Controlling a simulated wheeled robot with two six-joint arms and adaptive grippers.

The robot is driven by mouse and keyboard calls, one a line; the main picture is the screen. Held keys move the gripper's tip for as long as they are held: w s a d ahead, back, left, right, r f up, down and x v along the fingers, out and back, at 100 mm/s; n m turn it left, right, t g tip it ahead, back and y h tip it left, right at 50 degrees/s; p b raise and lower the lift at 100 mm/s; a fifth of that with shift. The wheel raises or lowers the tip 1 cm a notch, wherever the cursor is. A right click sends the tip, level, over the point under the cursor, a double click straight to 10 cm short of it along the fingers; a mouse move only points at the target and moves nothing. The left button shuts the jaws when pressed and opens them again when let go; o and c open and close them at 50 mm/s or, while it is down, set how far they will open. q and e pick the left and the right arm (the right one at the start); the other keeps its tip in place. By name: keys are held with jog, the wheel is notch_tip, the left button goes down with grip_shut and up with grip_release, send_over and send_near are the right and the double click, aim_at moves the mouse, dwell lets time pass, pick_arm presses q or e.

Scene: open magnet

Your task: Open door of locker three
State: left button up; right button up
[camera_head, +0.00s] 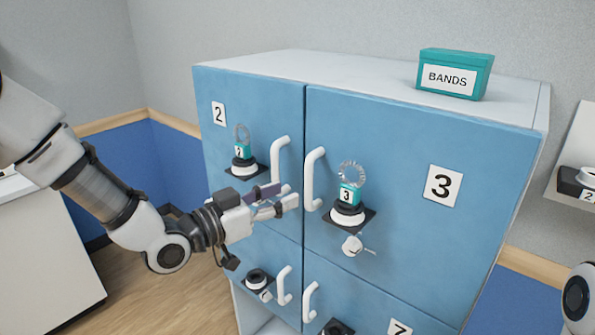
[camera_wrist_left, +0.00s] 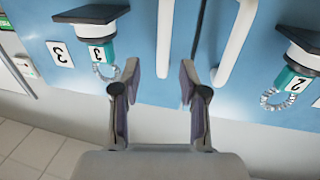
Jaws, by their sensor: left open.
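The blue door of locker three (camera_head: 400,150) is shut, with a "3" label (camera_head: 443,186). Its white vertical handle (camera_head: 310,185) is on its left edge. A magnet-type lock block with a teal "3" tag and clear coil ring (camera_head: 350,174) sits on a black bracket beside the handle. My left gripper (camera_head: 282,203) is open and empty, its fingertips just left of this handle and in front of locker two's handle (camera_head: 282,160). In the upside-down left wrist view, locker three's handle (camera_wrist_left: 165,35) appears between the open fingers (camera_wrist_left: 158,80); contact is not visible. My right gripper is not in view.
Locker two's door (camera_head: 240,100) is shut, also with a tagged block. Lower doors with handles (camera_head: 308,300) are below. A teal "BANDS" box (camera_head: 455,75) stands on top of the cabinet. A white counter (camera_head: 45,250) is at left; wooden floor is open between.

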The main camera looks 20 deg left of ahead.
aim_at(307, 180)
pick_arm(q)
jog(key=x, duration=0.2)
jog(key=p+x, duration=0.1)
jog(key=x, duration=0.2)
jog(key=r+p+x, duration=0.1)
jog(key=x, duration=0.2)
jog(key=shift+w, duration=0.1)
jog(key=shift+w+a+f, duration=0.1)
jog(key=shift+a+f, duration=0.05)
jog(key=shift+a, duration=0.1)
jog(key=shift+c, duration=0.3)
grip_shut()
